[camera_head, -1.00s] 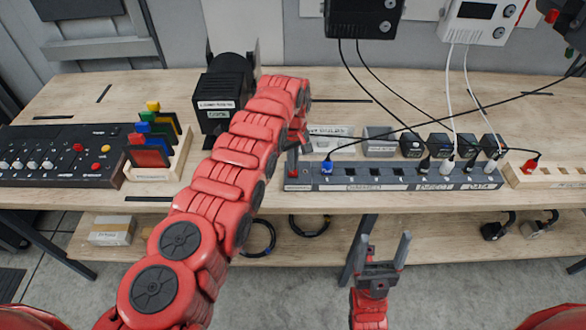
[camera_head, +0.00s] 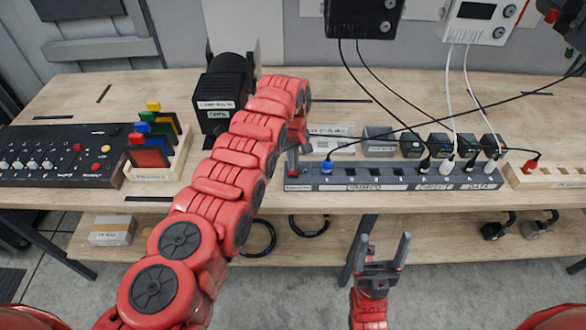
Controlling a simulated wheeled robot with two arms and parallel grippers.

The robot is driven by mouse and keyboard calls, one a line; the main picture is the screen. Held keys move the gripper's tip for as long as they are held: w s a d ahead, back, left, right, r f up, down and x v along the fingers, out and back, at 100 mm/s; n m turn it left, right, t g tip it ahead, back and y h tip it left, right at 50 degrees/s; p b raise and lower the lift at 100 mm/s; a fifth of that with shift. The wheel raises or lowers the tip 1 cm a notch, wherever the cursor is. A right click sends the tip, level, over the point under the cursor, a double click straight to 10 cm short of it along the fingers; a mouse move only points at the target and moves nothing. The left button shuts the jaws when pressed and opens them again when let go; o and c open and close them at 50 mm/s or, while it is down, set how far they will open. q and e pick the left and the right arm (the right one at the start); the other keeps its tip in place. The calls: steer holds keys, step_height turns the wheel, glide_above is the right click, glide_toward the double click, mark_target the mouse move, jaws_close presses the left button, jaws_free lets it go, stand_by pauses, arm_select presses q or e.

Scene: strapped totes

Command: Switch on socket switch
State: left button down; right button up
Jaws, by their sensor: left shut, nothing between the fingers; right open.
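The socket strip (camera_head: 395,182) is a long dark grey bar along the front of the table, with labels on its front face. Its red switch is at the left end, under my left gripper, and is mostly hidden by the fingers. My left gripper (camera_head: 292,168) is shut and empty, pointing down at that left end; I cannot tell whether it touches the switch. A blue plug (camera_head: 327,166) sits in the strip just right of the gripper. My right gripper (camera_head: 381,254) is open and empty, in front of the table, apart from the strip.
Cables hang from a black box (camera_head: 364,18) and a white box (camera_head: 480,22) above. A control panel (camera_head: 60,156) and coloured cards (camera_head: 150,156) stand at left. A wooden block (camera_head: 548,176) holds a red plug.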

arm_select(q)
steer(key=shift+f+b, duration=0.9)
steer(key=shift+f, duration=0.05)
stand_by(0.4)
steer(key=shift+r, duration=0.1)
steer(key=shift+r+p, duration=0.85)
steer(key=shift+p, duration=0.1)
step_height(320, 180, up, 3)
steer(key=p, duration=0.2)
steer(key=shift+p, duration=0.3)
steer(key=shift+r+p, duration=0.65)
steer(key=shift+r, duration=0.5)
steer(key=shift+w+f, duration=0.1)
steer(key=shift+f, duration=0.05)
